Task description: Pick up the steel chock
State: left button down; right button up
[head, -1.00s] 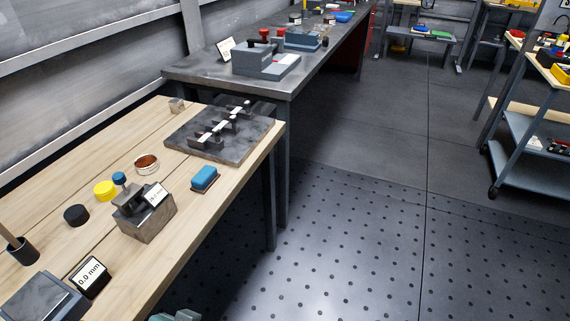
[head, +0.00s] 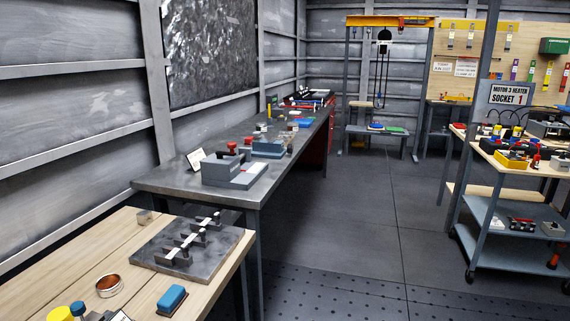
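No thing in the head view can be told for sure as the steel chock. A small grey metal piece (head: 145,217) sits at the back of the wooden bench (head: 62,262), but it is too small to identify. A dark steel plate (head: 205,262) lies on the same bench and carries a row of dark blocks with light tops (head: 186,243). Neither of my grippers is in view.
A blue block (head: 172,299), a copper-coloured ring (head: 109,286) and a yellow piece (head: 61,313) are on the wooden bench. A long grey bench (head: 168,182) stands behind it. A trolley (head: 497,252) stands at the right. The floor (head: 350,215) between is clear.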

aim_at(208, 223)
jog(key=i+l+u, duration=0.2)
jog(key=i+u, duration=0.15)
jog(key=u, duration=0.15)
jog(key=i+l+u, duration=0.3)
jog(key=u, duration=0.15)
